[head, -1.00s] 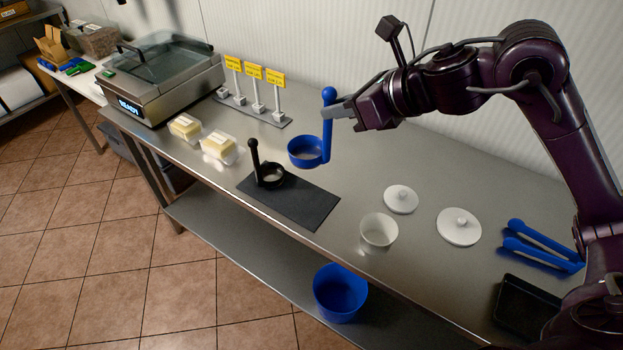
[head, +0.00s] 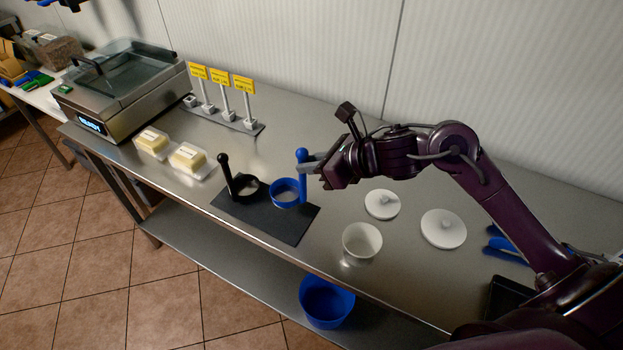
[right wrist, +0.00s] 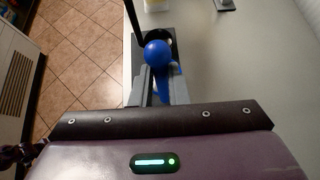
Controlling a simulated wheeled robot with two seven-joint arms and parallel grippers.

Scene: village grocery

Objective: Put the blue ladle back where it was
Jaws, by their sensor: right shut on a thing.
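The blue ladle (head: 286,194) is upright, its round cup over the right part of the dark mat (head: 289,226), beside a black ladle (head: 246,187). I cannot tell whether the cup touches the mat. My right gripper (head: 306,168) is shut on the ladle's upright handle, just below the ball at its top. In the right wrist view the blue ball of the ladle (right wrist: 157,53) shows between the fingertips of my right gripper (right wrist: 160,76) and hides most of the cup. My left gripper is out of view.
A white bowl (head: 362,242) and white lids (head: 382,204) stand right of the mat. Butter packs (head: 188,157) and yellow price signs (head: 221,80) are left and behind. A blue bucket (head: 327,303) is on the lower shelf. The counter behind the mat is clear.

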